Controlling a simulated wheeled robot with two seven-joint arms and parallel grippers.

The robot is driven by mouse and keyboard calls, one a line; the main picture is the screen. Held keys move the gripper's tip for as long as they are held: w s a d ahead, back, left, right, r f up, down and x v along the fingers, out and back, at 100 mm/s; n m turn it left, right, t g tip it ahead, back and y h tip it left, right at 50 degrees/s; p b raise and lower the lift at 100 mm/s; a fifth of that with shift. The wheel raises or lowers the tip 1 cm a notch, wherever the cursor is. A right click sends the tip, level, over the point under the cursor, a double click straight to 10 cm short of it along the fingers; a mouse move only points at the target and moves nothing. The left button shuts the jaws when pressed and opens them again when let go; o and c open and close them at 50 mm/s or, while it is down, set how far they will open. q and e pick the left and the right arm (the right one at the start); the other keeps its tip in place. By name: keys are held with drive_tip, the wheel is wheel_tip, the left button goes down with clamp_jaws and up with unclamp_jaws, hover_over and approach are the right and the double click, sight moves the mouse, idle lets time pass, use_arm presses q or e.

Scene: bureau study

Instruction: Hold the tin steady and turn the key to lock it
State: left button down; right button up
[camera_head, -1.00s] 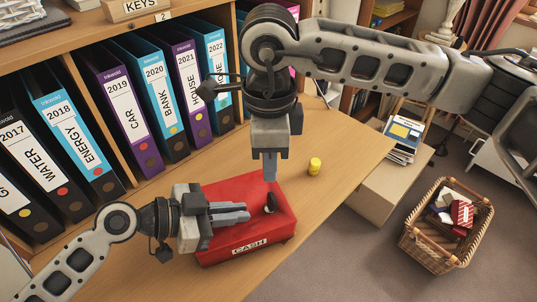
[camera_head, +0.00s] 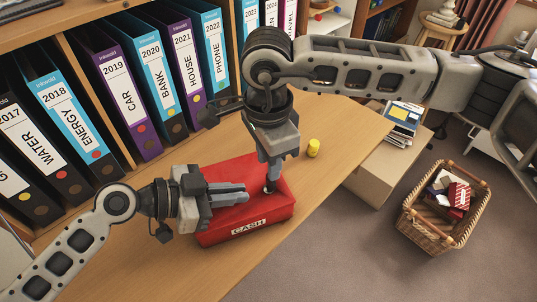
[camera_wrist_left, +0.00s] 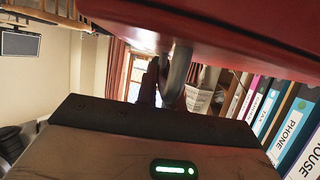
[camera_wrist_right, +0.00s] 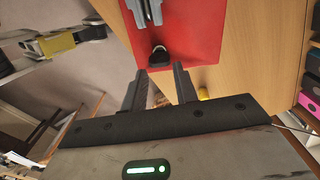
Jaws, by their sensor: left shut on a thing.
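The red cash tin (camera_head: 270,212) sits on the desk with a white CASH label on its front; it also shows in the right wrist view (camera_wrist_right: 196,30). My left gripper (camera_head: 230,193) is over the left part of the lid, shut on the tin's metal handle, which shows in the left wrist view (camera_wrist_left: 178,75). The black key (camera_wrist_right: 158,56) stands up from the lid. My right gripper (camera_wrist_right: 165,82) is open, pointing down from above, its fingertips just short of the key on either side. In the head view the right fingers partly hide the key.
A small yellow cylinder (camera_head: 313,148) stands on the desk behind the tin, to the right. Ring binders (camera_head: 125,98) line the shelf at the back left. A wicker basket (camera_head: 440,215) is on the floor to the right, past the desk edge.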

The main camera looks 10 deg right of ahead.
sight(270, 187)
drive_tip(key=n, duration=1.2)
drive_tip(key=shift+n, duration=0.4)
drive_tip(key=n, duration=0.4)
drive_tip(key=shift+d, duration=0.25)
drive_tip(key=shift+f, duration=0.2)
drive_tip(key=shift+f, duration=2.05)
